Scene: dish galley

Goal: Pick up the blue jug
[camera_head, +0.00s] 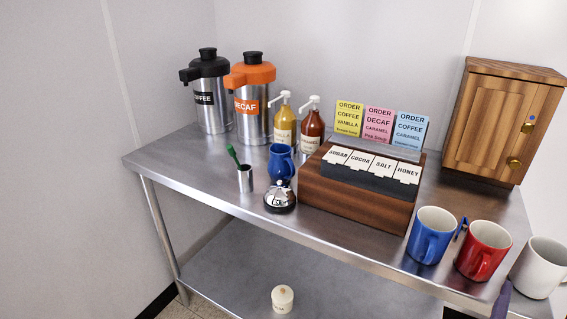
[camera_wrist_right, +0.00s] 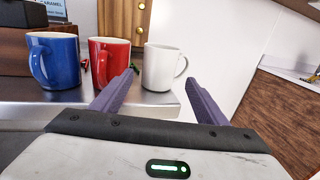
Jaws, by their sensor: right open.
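The blue jug (camera_head: 281,163) is small and has a handle. It stands upright on the steel table's top, behind the silver bell and in front of the syrup bottles. My right gripper shows only in part at the lower right of the head view, as a purple finger (camera_head: 501,302) by the white mug. In the right wrist view my right gripper (camera_wrist_right: 160,80) is open, with nothing between its fingers, and it points toward the mugs. It is far to the right of the jug. The jug is not seen in the wrist view. My left gripper is not in view.
A silver bell (camera_head: 280,197) and a cup with a green-topped stick (camera_head: 245,179) stand close to the jug. A wooden box (camera_head: 350,205) is on its right. Blue (camera_head: 431,236), red (camera_head: 483,250) and white (camera_head: 540,267) mugs line the right front. The left front tabletop is clear.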

